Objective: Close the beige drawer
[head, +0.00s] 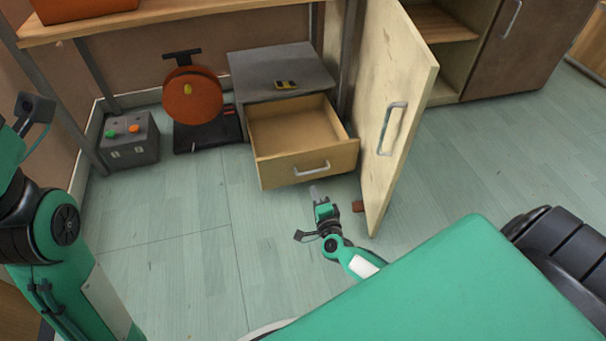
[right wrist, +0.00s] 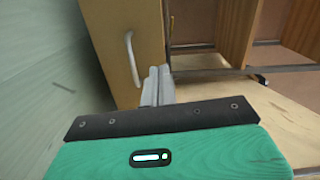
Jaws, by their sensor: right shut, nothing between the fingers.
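The beige drawer (head: 283,169) is pulled well out of a low grey cabinet (head: 270,65). Its inside looks empty, and a metal handle (head: 312,169) is on its front. In the right wrist view, the drawer front (right wrist: 107,22) and handle (right wrist: 131,60) are just beyond my fingers.
A beige cabinet door (head: 392,85) stands open just right of the drawer. A small yellow and black item (head: 286,85) lies on the grey cabinet. An orange disc on a stand (head: 193,97) and a grey button box (head: 131,140) are at left.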

